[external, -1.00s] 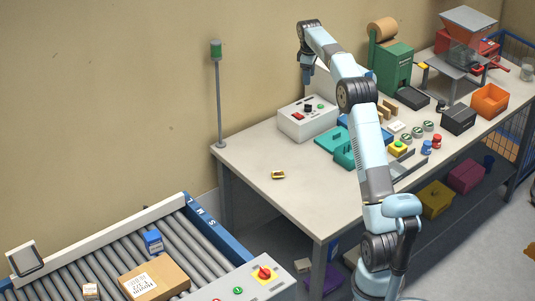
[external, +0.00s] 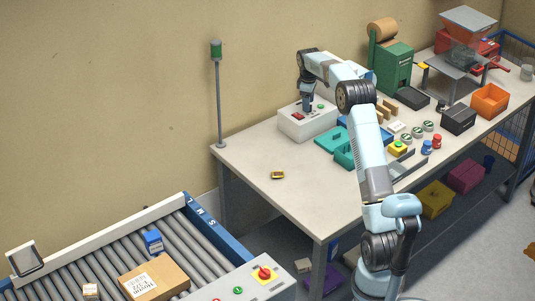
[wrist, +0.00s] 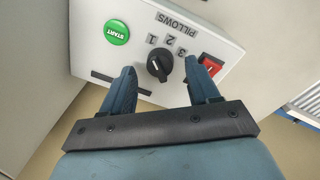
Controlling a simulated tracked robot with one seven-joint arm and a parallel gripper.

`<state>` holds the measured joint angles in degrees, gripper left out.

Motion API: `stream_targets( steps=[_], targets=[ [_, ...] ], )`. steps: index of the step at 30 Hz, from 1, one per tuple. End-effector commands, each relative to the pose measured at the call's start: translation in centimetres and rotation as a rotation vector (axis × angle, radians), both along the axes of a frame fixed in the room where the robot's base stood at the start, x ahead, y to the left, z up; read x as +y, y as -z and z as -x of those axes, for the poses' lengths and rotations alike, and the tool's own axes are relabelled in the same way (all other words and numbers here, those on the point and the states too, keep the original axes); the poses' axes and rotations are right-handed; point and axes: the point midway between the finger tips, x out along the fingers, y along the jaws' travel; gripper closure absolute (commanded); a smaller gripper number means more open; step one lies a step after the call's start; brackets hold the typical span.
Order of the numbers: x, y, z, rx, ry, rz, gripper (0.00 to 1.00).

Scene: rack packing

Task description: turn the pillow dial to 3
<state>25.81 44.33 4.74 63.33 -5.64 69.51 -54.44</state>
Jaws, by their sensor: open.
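The pillow dial (wrist: 159,66) is a black knob on a light control panel (wrist: 200,40), with 1, 2, 3 and the word PILLOWS printed beside it. I cannot tell for sure which number it points to. My gripper (wrist: 160,68) is open, with one blue finger on each side of the dial and visible gaps to it. In the external view my gripper (external: 307,105) points down over the control box (external: 308,126), and hides the dial there.
A green START button (wrist: 117,31) lies left of the dial and a red switch (wrist: 210,64) sits close by the right finger. A teal box (external: 331,139) stands beside the control box.

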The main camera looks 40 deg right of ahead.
Motion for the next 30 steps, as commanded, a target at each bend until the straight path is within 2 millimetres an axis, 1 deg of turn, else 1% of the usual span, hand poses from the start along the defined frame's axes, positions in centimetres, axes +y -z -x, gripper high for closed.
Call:
stream_targets(
  steps=[1, 3, 6, 16, 30],
  targets=[
    [0.0, 0.6, 0.0, 0.002, 0.000, -0.001, 0.40],
    [-0.1, 1.2, 0.0, 0.002, 0.000, -0.001, 0.40],
    [-0.1, 1.7, 0.0, 0.001, 0.000, 0.000, 0.40],
    [-0.1, 1.8, 0.0, 0.001, 0.000, 0.000, 0.41],
    [-0.1, 1.8, 0.0, 0.000, 0.000, 0.000, 0.85]
  ],
)
